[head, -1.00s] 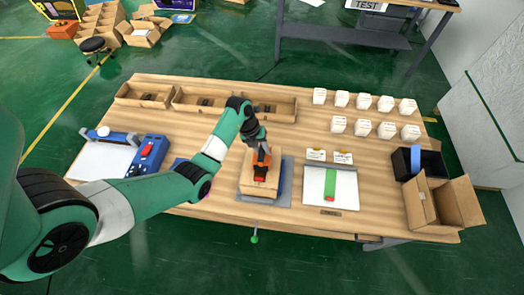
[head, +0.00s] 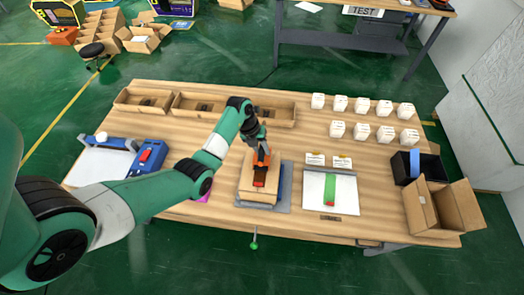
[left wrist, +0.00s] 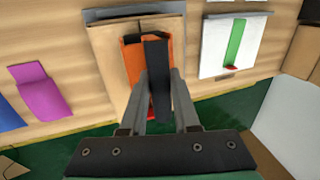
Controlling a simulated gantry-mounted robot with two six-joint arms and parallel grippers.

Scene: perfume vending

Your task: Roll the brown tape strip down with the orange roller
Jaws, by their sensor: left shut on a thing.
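My left gripper (head: 262,150) is shut on the orange roller (head: 262,160), which has a dark part beside the orange. The roller is over the top of a brown cardboard box (head: 257,190); I cannot tell whether it presses on the surface. In the left wrist view the orange roller (left wrist: 133,60) lies between the fingers (left wrist: 160,100), with the box (left wrist: 112,70) behind it. The brown tape strip cannot be told apart from the box's brown top. My right gripper is not in view.
The box sits on a grey mat (head: 284,195). A white board with a green strip (head: 330,189) is to its right. An open carton (head: 440,205) and black bin (head: 432,166) stand at far right. White boxes (head: 340,103) stand behind. A blue device (head: 148,157) is at left.

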